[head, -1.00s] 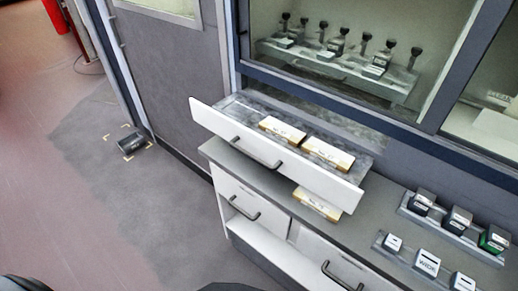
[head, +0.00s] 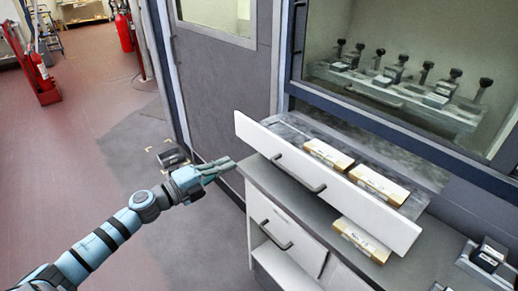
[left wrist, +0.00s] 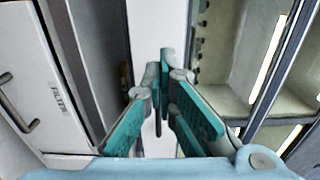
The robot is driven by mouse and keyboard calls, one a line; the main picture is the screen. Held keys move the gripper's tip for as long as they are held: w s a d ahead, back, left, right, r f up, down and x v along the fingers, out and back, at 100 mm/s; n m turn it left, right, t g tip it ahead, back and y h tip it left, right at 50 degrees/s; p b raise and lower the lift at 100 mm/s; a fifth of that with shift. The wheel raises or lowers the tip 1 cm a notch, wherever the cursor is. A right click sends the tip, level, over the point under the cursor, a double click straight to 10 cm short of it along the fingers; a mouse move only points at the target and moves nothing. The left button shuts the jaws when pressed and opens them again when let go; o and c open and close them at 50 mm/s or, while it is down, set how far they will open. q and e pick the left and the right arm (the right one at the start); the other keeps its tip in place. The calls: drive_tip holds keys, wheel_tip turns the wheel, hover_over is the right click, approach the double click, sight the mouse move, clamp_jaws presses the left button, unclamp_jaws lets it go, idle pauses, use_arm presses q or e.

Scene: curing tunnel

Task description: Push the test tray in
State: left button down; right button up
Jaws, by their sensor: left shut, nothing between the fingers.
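The test tray (head: 282,152) is a pulled-out tray with a white front and a dark handle, sticking out over the counter below the window. Two small labelled boxes (head: 329,155) lie on it. My left gripper (head: 228,163) is shut and empty, to the left of the tray front and apart from it in the head view. In the left wrist view the closed teal fingers (left wrist: 163,63) point toward a white upright panel, probably the tray front; I cannot tell the gap. My right gripper is not in view.
The grey counter (head: 272,187) with white drawers stands below the tray. Another box (head: 361,240) lies on it under the tray. A row of clamp fixtures (head: 400,85) stands behind the window. A dark block (head: 172,157) lies on the floor at left. The floor at left is mostly clear.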

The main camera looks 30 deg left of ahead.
sight(267, 145)
use_arm(q)
drive_tip(key=p+x, duration=0.1)
drive_tip(key=x, duration=1.1)
drive_tip(key=shift+w+d, duration=0.1)
drive_tip(key=shift+w, duration=0.1)
drive_tip(key=shift+w, duration=0.1)
